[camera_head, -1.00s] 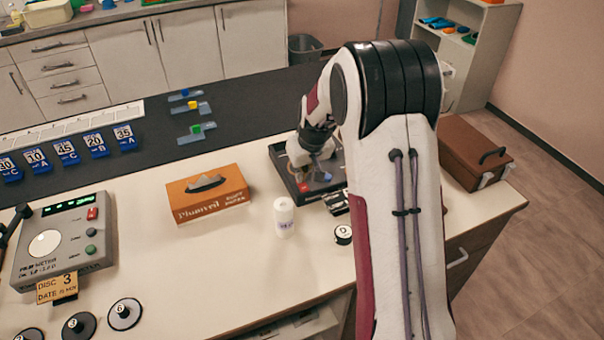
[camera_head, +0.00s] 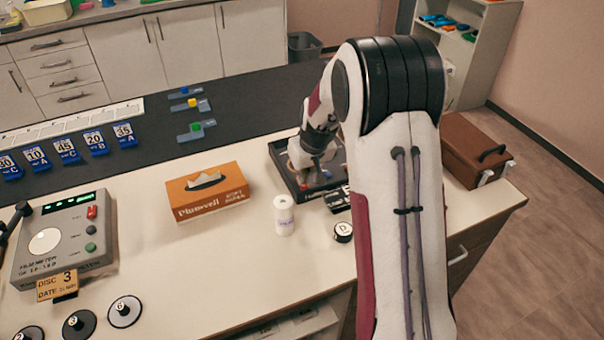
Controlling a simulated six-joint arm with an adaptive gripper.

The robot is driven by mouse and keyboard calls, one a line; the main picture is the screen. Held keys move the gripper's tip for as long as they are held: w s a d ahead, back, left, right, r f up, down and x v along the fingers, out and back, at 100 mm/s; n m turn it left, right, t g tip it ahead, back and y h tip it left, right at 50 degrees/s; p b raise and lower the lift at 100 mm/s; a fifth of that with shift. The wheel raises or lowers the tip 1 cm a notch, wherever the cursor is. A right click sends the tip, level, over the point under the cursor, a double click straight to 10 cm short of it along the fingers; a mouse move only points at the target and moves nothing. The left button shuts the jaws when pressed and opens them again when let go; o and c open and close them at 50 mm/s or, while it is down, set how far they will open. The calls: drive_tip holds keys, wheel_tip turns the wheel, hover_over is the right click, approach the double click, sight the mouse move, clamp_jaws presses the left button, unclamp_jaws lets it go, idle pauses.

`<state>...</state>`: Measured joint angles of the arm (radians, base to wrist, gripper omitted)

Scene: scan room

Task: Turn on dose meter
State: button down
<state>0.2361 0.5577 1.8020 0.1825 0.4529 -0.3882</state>
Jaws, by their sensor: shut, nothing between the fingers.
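A grey meter (camera_head: 66,236) with a lit green display, a pale round dial, a red switch (camera_head: 92,212) and a green button stands on the left of the counter. A black tray-like unit (camera_head: 284,163) with a small red part (camera_head: 304,187) lies in the middle, right of the tissue box. I cannot tell which of these is the dose meter. My gripper (camera_head: 318,172) is over the black unit, shut and empty. Its fingertips are small and dark there, so contact is unclear. My arm hides the unit's right side.
Numbered discs (camera_head: 125,312) lie front left. A brown case (camera_head: 475,152) is at the right. The counter's front middle is clear.

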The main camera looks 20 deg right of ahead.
drive_tip(key=shift+s, duration=0.1)
idle(0.4)
drive_tip(key=shift+r, duration=0.7)
drive_tip(key=v, duration=1.2)
drive_tip(key=shift+r, duration=0.3)
drive_tip(key=s+a+r, duration=0.2)
drive_tip(key=s+a, duration=0.2)
drive_tip(key=s, duration=0.6)
drive_tip(key=s+a+r+t, duration=0.1)
drive_tip(key=s+a, duration=0.3)
drive_tip(key=s, duration=0.7)
drive_tip(key=s+a+r, duration=0.3)
drive_tip(key=s+r, duration=0.1)
drive_tip(key=s, duration=0.6)
drive_tip(key=shift+s+a+t, duration=0.25)
drive_tip(key=shift+a+t, duration=0.05)
drive_tip(key=shift+a, duration=0.1)
drive_tip(key=shift+d+r, duration=0.1)
